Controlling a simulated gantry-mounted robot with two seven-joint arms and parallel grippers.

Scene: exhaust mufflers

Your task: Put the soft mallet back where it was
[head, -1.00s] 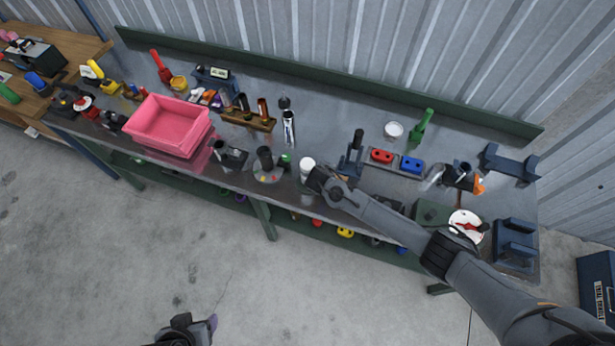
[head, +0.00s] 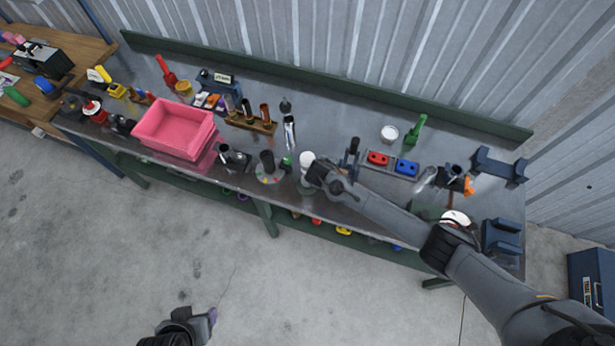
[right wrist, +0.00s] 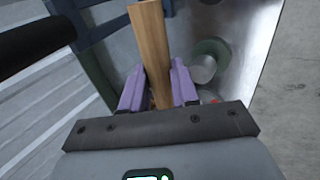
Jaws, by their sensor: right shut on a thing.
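My right gripper (right wrist: 158,88) has its purple fingers shut on a wooden handle (right wrist: 151,45), taken to be the soft mallet's. I cannot tell if that piece is the mallet's head.
The bench (head: 335,125) is crowded.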

